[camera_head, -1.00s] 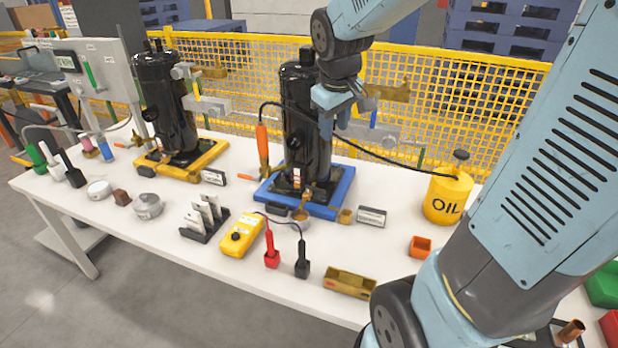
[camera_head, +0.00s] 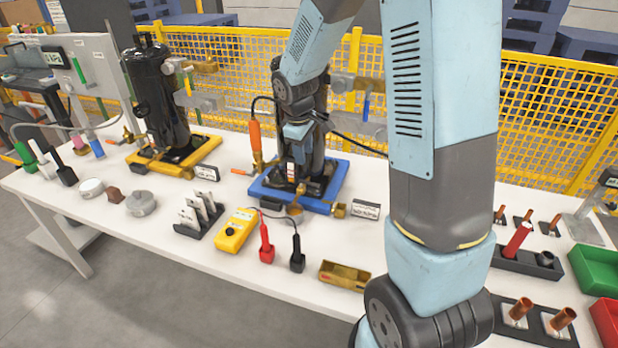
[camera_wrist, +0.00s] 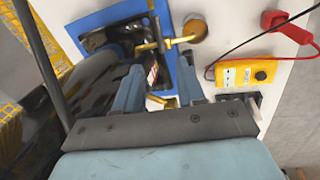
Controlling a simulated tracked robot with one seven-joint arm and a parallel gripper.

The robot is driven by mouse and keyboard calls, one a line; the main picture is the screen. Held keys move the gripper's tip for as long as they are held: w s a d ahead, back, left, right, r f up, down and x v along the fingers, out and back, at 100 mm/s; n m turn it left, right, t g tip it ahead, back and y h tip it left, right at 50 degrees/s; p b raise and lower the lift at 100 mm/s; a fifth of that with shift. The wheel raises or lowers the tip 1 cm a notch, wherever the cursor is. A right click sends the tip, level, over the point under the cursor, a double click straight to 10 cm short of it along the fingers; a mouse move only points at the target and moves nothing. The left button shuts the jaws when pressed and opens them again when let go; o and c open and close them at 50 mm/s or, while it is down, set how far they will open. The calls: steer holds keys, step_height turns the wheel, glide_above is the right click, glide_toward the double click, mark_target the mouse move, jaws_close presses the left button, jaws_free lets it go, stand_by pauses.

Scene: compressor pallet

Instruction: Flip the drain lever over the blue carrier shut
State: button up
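The blue carrier (camera_head: 325,190) holds a black compressor (camera_head: 318,150) in the middle of the table. A brass drain fitting (camera_head: 296,198) is low on its front, above a small brass cup (camera_head: 294,210). In the wrist view, crossed brass parts of the drain lever and valve (camera_wrist: 160,44) lie just beyond my fingertips, beside the brass cup (camera_wrist: 195,30). Which bar is the lever is hard to tell. My gripper (camera_wrist: 160,66) has its fingers apart with nothing clearly held. In the head view it (camera_head: 298,146) hangs in front of the compressor, above the fitting.
A second compressor stands on a yellow carrier (camera_head: 205,148) to the left. A yellow meter (camera_head: 236,230), red clip (camera_head: 266,248), black clip (camera_head: 297,255) and brass tray (camera_head: 345,275) lie in front. An orange-handled tool (camera_head: 255,138) stands close left of my gripper.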

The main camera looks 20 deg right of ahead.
mark_target(307, 183)
steer(key=f, duration=0.3)
steer(key=w+d+f, duration=0.1)
steer(key=f, duration=0.7)
steer(key=shift+w+d, duration=0.25)
steer(key=shift+w, duration=0.05)
steer(key=shift+c, duration=0.2)
jaws_close()
